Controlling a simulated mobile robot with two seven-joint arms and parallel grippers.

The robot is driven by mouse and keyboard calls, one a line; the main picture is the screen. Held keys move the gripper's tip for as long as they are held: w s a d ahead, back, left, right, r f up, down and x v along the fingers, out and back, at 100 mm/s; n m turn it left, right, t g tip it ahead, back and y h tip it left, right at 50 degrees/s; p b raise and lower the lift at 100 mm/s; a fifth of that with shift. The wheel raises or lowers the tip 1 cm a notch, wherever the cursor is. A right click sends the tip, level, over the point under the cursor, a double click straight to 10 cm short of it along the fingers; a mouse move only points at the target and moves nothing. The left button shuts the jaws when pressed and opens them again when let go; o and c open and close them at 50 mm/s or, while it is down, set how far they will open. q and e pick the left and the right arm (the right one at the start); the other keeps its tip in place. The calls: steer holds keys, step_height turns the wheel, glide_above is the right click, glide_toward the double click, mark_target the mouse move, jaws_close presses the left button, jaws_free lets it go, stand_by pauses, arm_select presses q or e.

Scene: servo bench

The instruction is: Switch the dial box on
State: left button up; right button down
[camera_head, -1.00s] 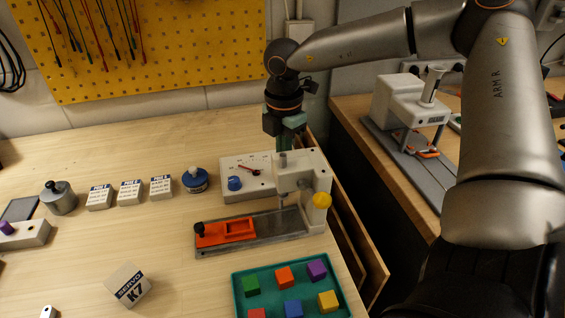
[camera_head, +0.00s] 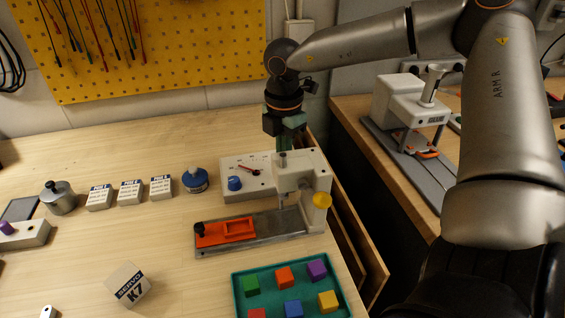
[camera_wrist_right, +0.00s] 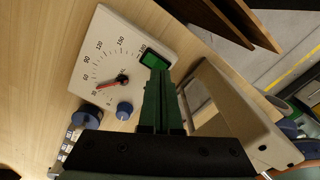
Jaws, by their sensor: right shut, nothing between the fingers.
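The dial box (camera_head: 262,186) is a cream box with a red needle and a blue knob, at the back right of the bench in the head view. In the right wrist view the dial box (camera_wrist_right: 103,46) shows its number scale, the red needle (camera_wrist_right: 112,83) near the low end, the blue knob (camera_wrist_right: 124,110) and a green switch or window (camera_wrist_right: 153,59) in a dark frame. My right gripper (camera_wrist_right: 157,74) is shut and empty, its green fingertips at or just over the edge of that green part; I cannot tell if they touch. My left gripper is not in view.
A press with a yellow knob (camera_head: 321,200) and an orange fixture (camera_head: 224,233) stands right in front of the dial box. A blue round container (camera_head: 195,180) is to its left. A teal tray (camera_head: 240,290) of coloured cubes lies nearer.

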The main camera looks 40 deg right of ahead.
steer(key=shift+f+b, duration=0.95)
steer(key=shift+b, duration=0.15)
stand_by(0.8)
steer(key=shift+r, duration=0.1)
steer(key=shift+r+p, duration=1.5)
steer(key=shift+r, duration=1.9)
